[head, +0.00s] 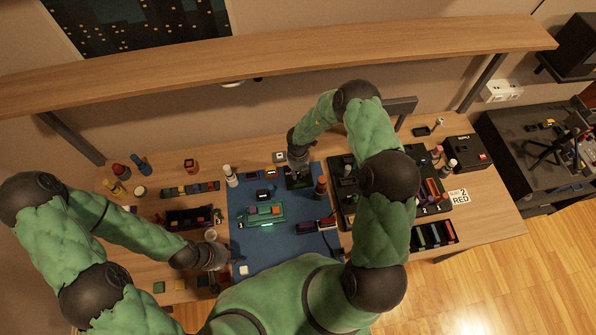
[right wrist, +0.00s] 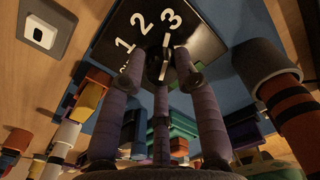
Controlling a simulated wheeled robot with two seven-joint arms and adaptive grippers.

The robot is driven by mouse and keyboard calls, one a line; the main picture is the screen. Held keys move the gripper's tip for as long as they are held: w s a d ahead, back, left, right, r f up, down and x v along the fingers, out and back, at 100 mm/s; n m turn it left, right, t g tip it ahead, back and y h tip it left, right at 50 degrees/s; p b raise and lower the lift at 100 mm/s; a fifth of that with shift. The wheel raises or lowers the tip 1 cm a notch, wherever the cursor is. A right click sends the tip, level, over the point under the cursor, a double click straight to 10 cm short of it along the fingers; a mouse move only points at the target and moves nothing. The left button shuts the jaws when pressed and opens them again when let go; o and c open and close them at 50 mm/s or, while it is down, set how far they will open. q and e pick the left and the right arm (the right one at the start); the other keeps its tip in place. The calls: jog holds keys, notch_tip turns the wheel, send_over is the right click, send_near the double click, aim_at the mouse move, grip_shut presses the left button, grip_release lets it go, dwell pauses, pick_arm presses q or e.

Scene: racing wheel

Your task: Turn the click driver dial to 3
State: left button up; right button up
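The click driver is a black panel (right wrist: 115,50) with white numbers 1, 2 and 3, seen close up in the right wrist view. Its dark dial (right wrist: 160,66) has a white pointer line directed up toward the 3. My right gripper (right wrist: 160,62) has its fingers on both sides of the dial; whether they touch it is unclear. In the head view the panel (head: 302,182) lies at the back of the blue mat, partly hidden under my right gripper (head: 298,168). My left gripper (head: 216,258) is low over the table's front left; its fingers are too small to read.
A white bottle (head: 231,176) and a dark red-banded bottle (head: 321,186) stand near the panel. Black trays (head: 434,236) fill the right side. A wooden shelf (head: 270,65) spans the back.

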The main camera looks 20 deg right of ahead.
jog(key=o, duration=0.4)
jog(key=shift+w+d+r, duration=0.25)
jog(key=shift+w+r, duration=0.05)
jog(key=shift+w, duration=0.15)
jog(key=shift+s+f, duration=0.15)
jog(key=shift+s+a, duration=0.1)
notch_tip(320, 180, up, 12)
jog(key=shift+f, duration=0.1)
